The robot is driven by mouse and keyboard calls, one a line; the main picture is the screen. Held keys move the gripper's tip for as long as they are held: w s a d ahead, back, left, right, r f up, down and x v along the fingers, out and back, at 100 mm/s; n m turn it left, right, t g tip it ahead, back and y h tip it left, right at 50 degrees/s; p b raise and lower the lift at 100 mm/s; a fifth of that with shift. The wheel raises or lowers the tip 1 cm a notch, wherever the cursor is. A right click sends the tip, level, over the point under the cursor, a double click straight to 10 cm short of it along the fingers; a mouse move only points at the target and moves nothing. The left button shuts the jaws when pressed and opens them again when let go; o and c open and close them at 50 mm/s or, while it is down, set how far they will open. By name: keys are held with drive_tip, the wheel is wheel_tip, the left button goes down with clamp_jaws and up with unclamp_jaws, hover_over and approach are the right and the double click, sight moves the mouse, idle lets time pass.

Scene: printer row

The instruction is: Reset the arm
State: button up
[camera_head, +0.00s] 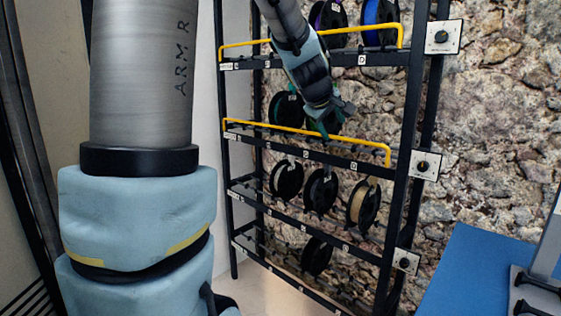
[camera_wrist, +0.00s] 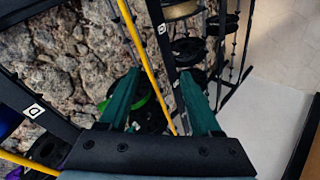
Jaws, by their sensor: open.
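My gripper (camera_head: 322,130) is at the end of my arm, pointing down in front of the black spool rack (camera_head: 398,165), close to the second yellow bar (camera_head: 300,133). In the wrist view its two green fingers (camera_wrist: 160,92) are spread apart, with nothing held between them. A yellow bar (camera_wrist: 146,62) crosses the view between the fingers. A black spool with a bright green edge (camera_wrist: 142,108) shows behind the left finger, partly hidden. I cannot tell whether the fingers touch the bar or a spool.
The top shelf holds a purple spool (camera_head: 322,16) and a blue spool (camera_head: 378,18). Lower shelves hold several spools, including a tan one (camera_head: 362,204). Knob boxes (camera_head: 424,166) line the rack's right post. A blue surface (camera_head: 465,275) stands at lower right. A stone wall (camera_head: 495,120) is behind.

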drive_tip(key=s+a+f+m+g+y+p, duration=0.1)
drive_tip(key=s+a+f+m+g+y, duration=0.3)
drive_tip(key=s+a+f, duration=1.6)
drive_tip(key=s+m+g, duration=0.1)
drive_tip(key=m+g, duration=0.2)
drive_tip(key=shift+s+y, duration=0.3)
drive_tip(key=shift+y, duration=0.1)
drive_tip(key=shift+a, duration=0.1)
